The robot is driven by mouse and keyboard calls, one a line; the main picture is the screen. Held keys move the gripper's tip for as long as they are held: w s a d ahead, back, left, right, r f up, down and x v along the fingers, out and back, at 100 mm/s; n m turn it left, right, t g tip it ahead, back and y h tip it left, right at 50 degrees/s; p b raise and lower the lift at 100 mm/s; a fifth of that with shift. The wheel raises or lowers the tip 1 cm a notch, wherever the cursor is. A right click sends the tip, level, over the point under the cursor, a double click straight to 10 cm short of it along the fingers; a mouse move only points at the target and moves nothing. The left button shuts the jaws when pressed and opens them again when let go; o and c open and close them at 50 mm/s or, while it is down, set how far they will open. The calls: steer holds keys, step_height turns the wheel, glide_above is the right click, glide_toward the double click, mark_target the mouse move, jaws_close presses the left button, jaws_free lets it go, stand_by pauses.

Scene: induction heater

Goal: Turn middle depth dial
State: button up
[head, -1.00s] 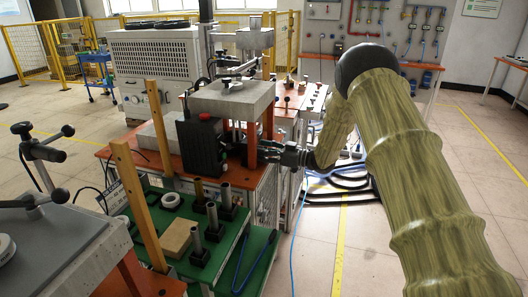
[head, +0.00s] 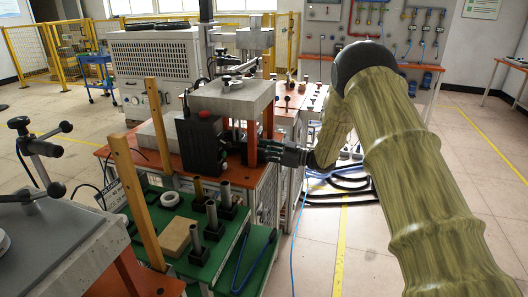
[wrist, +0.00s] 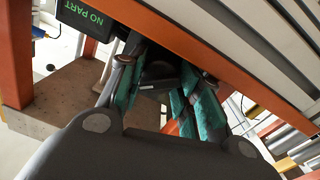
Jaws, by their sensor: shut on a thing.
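My gripper (head: 268,152) reaches in from the right, beside the orange-legged stand on the workbench. In the wrist view, my gripper's teal-padded fingers (wrist: 160,95) stand on both sides of a dark, rounded knob (wrist: 160,76), closed on it. The knob appears to be the depth dial. Its markings and the angle it is turned to cannot be read. In the head view the dial is hidden by my gripper and the stand.
A black control box (head: 201,142) with a red button stands left of my gripper. The wrist view shows a "NO PART" display (wrist: 84,16) and an orange beam (wrist: 215,57) close to the fingers. A grey slab (head: 232,98) lies above. Open floor is at right.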

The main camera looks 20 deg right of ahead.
steer(key=o, duration=1)
steer(key=shift+o, duration=0.2)
steer(key=shift+d, duration=0.1)
steer(key=v, duration=1.2)
steer(key=shift+c, duration=0.3)
